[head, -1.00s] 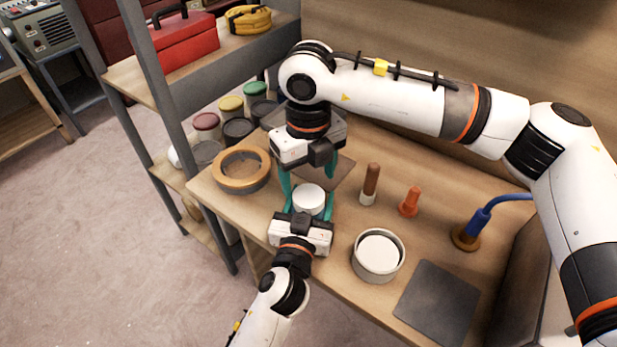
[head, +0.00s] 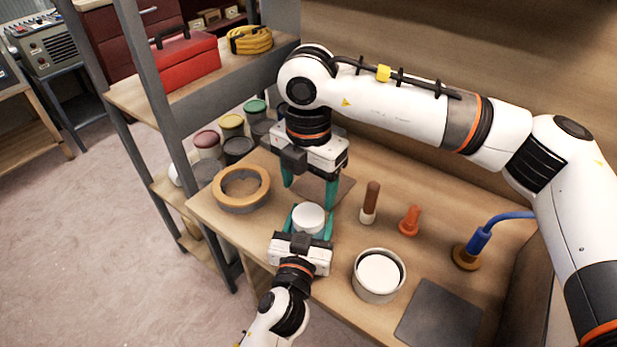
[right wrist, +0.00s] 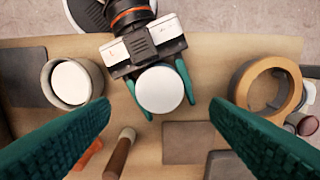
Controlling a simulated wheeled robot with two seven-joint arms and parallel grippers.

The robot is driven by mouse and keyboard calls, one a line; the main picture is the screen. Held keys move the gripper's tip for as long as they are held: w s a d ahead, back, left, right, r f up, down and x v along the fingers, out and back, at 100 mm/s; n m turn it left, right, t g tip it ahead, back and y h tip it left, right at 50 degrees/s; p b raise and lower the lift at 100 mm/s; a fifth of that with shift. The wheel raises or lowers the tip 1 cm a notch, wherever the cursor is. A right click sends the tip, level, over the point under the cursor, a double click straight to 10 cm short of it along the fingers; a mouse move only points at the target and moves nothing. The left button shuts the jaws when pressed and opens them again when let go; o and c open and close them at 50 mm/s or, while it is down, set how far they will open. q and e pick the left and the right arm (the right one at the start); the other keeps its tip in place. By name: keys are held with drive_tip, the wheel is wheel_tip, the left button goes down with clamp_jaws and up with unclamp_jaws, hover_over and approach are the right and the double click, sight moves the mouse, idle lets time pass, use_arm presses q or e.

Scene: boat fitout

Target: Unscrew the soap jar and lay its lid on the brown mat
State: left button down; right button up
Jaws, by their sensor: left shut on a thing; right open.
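The soap jar (head: 308,217) is upright and white-topped, between the teal fingers of my left gripper (head: 308,224), which is shut on its sides. The right wrist view shows its round white top (right wrist: 160,89) from above; whether this is the lid still threaded or loose I cannot tell. My right gripper (head: 309,192) is open and empty above and behind the jar. Its fingers stand apart on either side of the jar in the right wrist view (right wrist: 160,108). The brown mat (head: 343,190) lies behind the jar, partly hidden by my right gripper; it also shows in the right wrist view (right wrist: 189,143).
A wood-topped ring (head: 240,190) lies left of the jar. A round tub with a white top (head: 378,275) and a dark grey mat (head: 440,312) lie to the right. A brown-handled tool (head: 370,203), an orange piece (head: 410,220) and a blue-handled tool (head: 478,242) stand behind.

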sight(308, 214)
wheel_tip(308, 214, down, 7)
idle(0.4)
drive_tip(key=shift+c, duration=0.2)
drive_tip(key=c, duration=0.9)
drive_tip(key=n, duration=0.3)
drive_tip(key=shift+c, duration=0.2)
drive_tip(key=n, duration=0.4)
drive_tip(key=shift+n, duration=0.3)
drive_tip(key=n, duration=0.6)
